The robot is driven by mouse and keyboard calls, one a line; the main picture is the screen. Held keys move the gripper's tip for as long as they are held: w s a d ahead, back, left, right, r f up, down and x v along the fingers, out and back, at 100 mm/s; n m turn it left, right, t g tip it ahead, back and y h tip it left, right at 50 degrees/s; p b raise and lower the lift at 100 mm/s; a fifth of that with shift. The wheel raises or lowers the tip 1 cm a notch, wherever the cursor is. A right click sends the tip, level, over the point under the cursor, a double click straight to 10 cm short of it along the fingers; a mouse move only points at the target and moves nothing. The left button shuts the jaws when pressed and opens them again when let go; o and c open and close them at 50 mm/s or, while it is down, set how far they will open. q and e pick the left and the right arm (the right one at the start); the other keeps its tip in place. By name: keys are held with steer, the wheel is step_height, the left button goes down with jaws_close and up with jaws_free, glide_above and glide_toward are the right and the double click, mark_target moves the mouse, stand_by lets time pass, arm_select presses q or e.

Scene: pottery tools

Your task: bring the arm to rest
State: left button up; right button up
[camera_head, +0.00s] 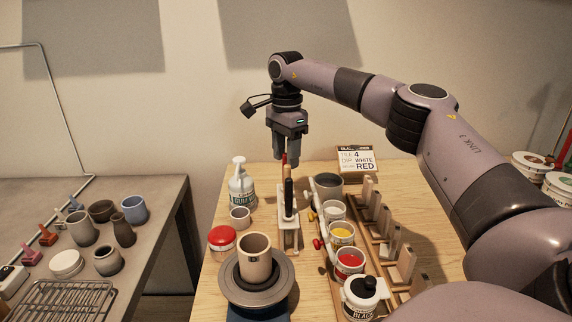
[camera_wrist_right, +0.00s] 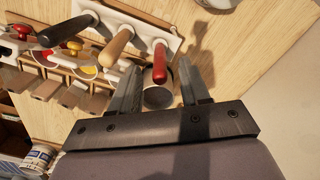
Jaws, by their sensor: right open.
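My right gripper (camera_head: 287,158) is open and points down above the back of the white tool stand (camera_head: 290,240) in the head view. In the right wrist view its two fingers (camera_wrist_right: 160,70) are spread. The red tool handle (camera_wrist_right: 160,62) appears between their tips but stands in the stand, and I see no contact. A wooden handle (camera_wrist_right: 117,45) and a black handle (camera_wrist_right: 68,31) stand beside it. The black handle (camera_head: 289,194) also shows in the head view, in front of the red one. My left gripper is not in view.
A cup (camera_head: 254,262) stands on a turntable (camera_head: 243,293) at the front. Glaze pots (camera_head: 342,232) and a wooden rack (camera_head: 376,220) lie right of the stand. A bottle (camera_head: 241,190) is on the left. A sign (camera_head: 356,160) stands at the back. A grey table (camera_head: 150,262) holds several pots.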

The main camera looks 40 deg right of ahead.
steer(key=shift+r, duration=1.9)
steer(key=shift+f, duration=0.1)
